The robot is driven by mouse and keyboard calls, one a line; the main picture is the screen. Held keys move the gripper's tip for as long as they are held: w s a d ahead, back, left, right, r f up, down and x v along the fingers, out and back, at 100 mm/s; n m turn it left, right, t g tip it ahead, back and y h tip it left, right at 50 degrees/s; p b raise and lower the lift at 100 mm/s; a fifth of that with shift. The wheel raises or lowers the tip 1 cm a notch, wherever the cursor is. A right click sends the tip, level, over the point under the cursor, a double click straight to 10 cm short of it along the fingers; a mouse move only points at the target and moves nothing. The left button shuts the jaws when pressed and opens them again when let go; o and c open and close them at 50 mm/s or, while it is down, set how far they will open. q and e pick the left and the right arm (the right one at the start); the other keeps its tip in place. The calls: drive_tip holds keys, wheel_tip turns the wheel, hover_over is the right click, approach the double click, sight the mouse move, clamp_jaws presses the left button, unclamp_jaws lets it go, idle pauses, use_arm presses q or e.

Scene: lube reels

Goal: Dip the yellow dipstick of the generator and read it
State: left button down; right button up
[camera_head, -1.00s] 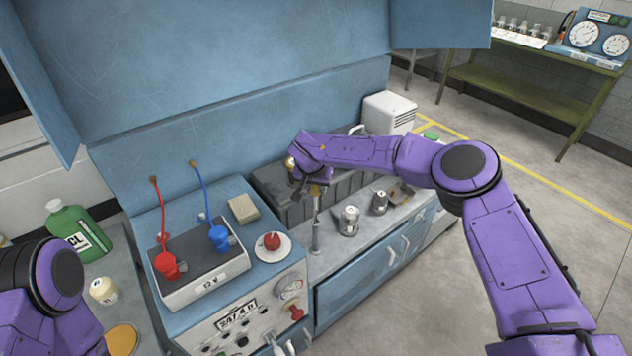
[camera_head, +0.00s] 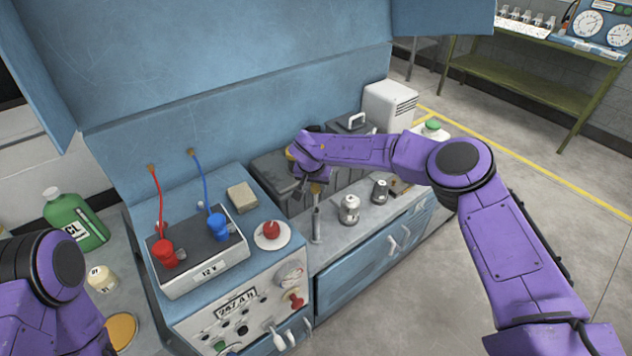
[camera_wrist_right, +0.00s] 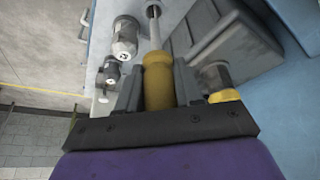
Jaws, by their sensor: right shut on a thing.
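My right gripper (camera_wrist_right: 160,88) is shut on the yellow dipstick handle (camera_wrist_right: 158,82). In the wrist view a pale metal shaft runs from the handle to a round metal piece (camera_wrist_right: 152,10) at the top edge. In the head view the handle (camera_head: 316,188) shows just under the gripper (camera_head: 314,181), above an upright grey tube (camera_head: 316,224) at the front of the generator (camera_head: 275,172). I cannot tell how deep the dipstick sits in the tube. My left gripper is out of view; only part of that arm shows at lower left.
Two metal canisters (camera_head: 349,208) (camera_head: 380,190) stand right of the tube. A yellow-rimmed cap (camera_wrist_right: 225,96) is close beside the gripper. Left are a 12 V battery (camera_head: 208,258), a red knob on a white disc (camera_head: 271,229) and a green bottle (camera_head: 75,220). Floor at right is clear.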

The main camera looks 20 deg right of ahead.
drive_tip(key=shift+f+b, duration=1.55)
drive_tip(key=shift+f, duration=1.05)
drive_tip(key=shift+f+b, duration=1.3)
drive_tip(key=shift+f, duration=0.6)
drive_tip(key=shift+r, duration=0.1)
wheel_tip(320, 180, up, 13)
drive_tip(key=p, duration=0.9)
drive_tip(key=shift+f, duration=0.2)
wheel_tip(320, 180, up, 5)
hover_over(316, 203)
drive_tip(key=shift+w+d+r+b, duration=0.1)
drive_tip(key=shift+w+b, duration=0.15)
drive_tip(key=shift+b, duration=0.05)
